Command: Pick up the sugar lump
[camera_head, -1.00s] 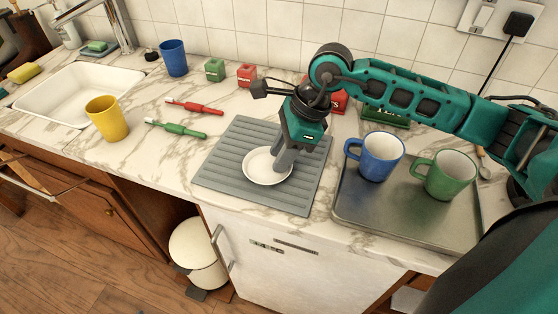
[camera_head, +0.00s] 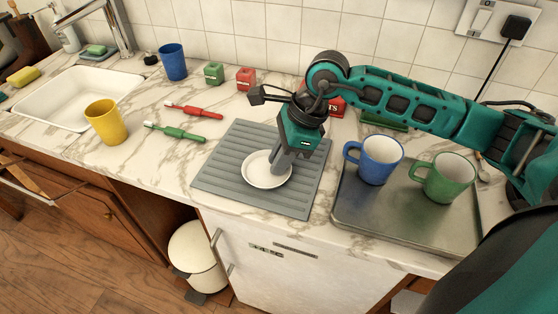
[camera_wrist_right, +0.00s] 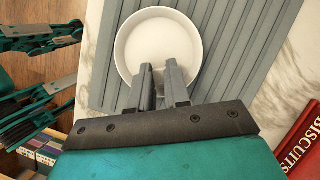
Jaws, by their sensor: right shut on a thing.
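A white saucer (camera_head: 267,180) lies on the grey ribbed mat (camera_head: 225,184); the saucer also shows in the right wrist view (camera_wrist_right: 128,52). My right gripper (camera_head: 277,165) reaches down over the saucer's back edge with its fingertips inside the rim. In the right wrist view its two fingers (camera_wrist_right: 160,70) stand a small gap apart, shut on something. The sugar lump itself is not clearly visible; between the fingertips, white cannot be told apart from the saucer behind. My left gripper is not clearly in view.
On the right, a metal tray (camera_head: 400,222) bears a blue mug (camera_head: 378,162) and a green mug (camera_head: 447,178). A red biscuits tin (camera_wrist_right: 302,145) stands behind the mat. Left of the mat lie a green toothbrush (camera_head: 175,132) and a red one (camera_head: 194,110). A yellow cup (camera_head: 105,122) stands near the sink.

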